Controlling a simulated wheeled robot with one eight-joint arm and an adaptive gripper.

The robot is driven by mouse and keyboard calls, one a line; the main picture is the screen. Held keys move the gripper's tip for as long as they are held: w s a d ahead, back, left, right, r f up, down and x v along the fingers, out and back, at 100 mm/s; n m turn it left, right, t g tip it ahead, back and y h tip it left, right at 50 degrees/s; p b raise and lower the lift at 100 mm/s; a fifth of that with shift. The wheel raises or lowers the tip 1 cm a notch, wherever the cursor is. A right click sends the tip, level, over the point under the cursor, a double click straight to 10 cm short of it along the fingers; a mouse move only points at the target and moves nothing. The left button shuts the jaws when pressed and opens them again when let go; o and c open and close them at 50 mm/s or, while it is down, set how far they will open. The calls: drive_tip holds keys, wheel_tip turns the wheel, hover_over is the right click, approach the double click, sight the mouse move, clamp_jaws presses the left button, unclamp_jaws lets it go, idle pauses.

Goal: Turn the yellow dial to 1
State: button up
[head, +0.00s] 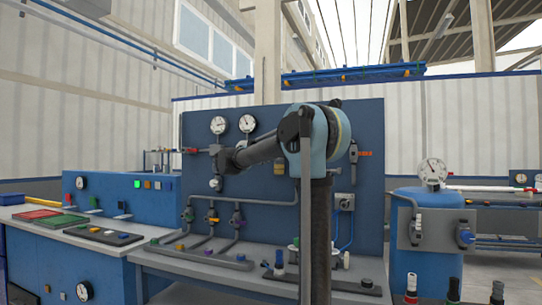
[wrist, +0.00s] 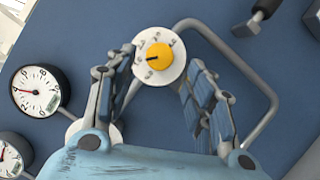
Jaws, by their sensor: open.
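The yellow dial (wrist: 160,56) sits on a round white plate on the blue panel, at the top middle of the wrist view. Its dark pointer mark faces left. The markings on the plate are too small to read. My gripper (wrist: 162,60) is open, one finger to the left of the dial and the other to the right, with gaps to the dial. In the head view my arm reaches left in front of the panel (head: 342,118), and I cannot make out the dial there.
A grey pipe (wrist: 236,66) curves around the dial's right side. A pressure gauge (wrist: 37,91) is at the left. In the head view, valves (head: 237,217) and pipes stand below my arm, and a blue tank (head: 428,262) is at the right.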

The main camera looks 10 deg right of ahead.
drive_tip(key=v, duration=0.6)
drive_tip(key=shift+s+a, duration=0.25)
drive_tip(key=shift+a, duration=0.05)
drive_tip(key=shift+f, duration=0.15)
drive_tip(key=s+d+f+m+g+y, duration=0.3)
drive_tip(key=s+d+f, duration=0.4)
drive_tip(key=s+f, duration=0.4)
drive_tip(key=s+d+f+m+g+y, duration=0.2)
drive_tip(key=s+d+f+m+g, duration=0.15)
drive_tip(key=s+d+f, duration=0.55)
drive_tip(key=s+a+f+m+g+y, duration=0.1)
drive_tip(key=s+a+f+m+y, duration=0.1)
drive_tip(key=s+f, duration=0.6)
drive_tip(key=s+a+f+m+g+y, duration=0.1)
drive_tip(key=s+a+f+m+y, duration=0.1)
drive_tip(key=s+a+f+y, duration=0.3)
drive_tip(key=s+a+f+m+g+y, duration=0.1)
drive_tip(key=s+a+f+m+y, duration=0.1)
drive_tip(key=s+f, duration=1)
wheel_tip(320, 180, down, 6)
drive_tip(key=shift+s+a+f+g+y, duration=0.1)
drive_tip(key=shift+s+a+g+y, duration=0.2)
drive_tip(key=shift+a+y, duration=0.6)
drive_tip(key=shift+w+a, duration=0.1)
drive_tip(key=shift+a, duration=0.1)
